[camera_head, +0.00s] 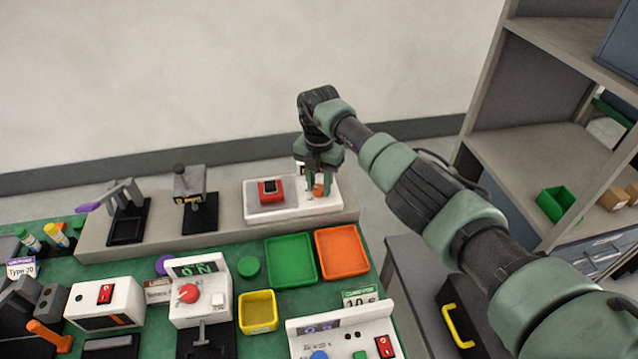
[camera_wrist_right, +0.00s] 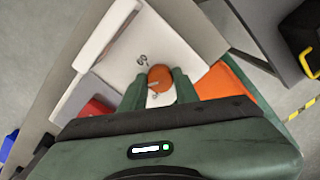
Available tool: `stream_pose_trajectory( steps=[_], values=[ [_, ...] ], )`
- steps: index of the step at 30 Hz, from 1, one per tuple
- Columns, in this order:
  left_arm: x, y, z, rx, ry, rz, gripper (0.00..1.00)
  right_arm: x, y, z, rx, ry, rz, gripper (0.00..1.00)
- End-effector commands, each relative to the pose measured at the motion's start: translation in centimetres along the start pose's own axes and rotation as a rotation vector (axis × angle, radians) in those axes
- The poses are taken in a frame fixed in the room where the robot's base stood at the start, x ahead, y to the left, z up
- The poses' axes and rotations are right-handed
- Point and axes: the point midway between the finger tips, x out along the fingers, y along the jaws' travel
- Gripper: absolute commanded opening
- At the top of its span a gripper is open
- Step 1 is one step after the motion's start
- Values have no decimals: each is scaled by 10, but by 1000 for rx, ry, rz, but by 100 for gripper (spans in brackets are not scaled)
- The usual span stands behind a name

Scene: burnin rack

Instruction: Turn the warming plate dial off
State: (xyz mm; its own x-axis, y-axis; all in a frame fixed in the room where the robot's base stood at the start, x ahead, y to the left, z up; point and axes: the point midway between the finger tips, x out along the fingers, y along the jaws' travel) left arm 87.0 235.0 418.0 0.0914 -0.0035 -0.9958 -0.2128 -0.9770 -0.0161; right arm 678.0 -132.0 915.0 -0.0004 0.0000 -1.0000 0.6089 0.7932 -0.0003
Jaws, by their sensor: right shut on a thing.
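The warming plate is a white flat unit (camera_head: 287,211) on the raised grey ledge at the back, with a red block with a dark top (camera_head: 271,190) on its left part. Its orange dial (camera_head: 318,190) is at the right end, partly hidden by my gripper. My right gripper (camera_head: 319,181) reaches down from above with its green fingers on either side of the dial. In the right wrist view the orange round dial (camera_wrist_right: 160,78) sits between the fingertips, with small dark marks on the white face beside it. The gripper is shut on the dial. My left gripper is not in view.
A green tray (camera_head: 291,284) and an orange tray (camera_head: 365,250) lie in front of the ledge. Grey lever devices (camera_head: 190,185) stand to the left. Several white control boxes (camera_head: 103,290) fill the front. A shelf rack (camera_head: 535,128) stands at the right.

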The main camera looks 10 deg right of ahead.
Motion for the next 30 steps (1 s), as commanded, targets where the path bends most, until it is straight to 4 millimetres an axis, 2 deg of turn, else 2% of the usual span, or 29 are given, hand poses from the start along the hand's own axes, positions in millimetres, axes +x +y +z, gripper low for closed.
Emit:
stream_pose_trajectory(
  steps=[11, 30],
  values=[
    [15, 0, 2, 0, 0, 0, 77, 2, 0, 1, -130, -2, -1, 0],
    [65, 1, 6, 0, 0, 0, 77, 2, 0, 1, -709, -2, -1, 0]
  ],
)
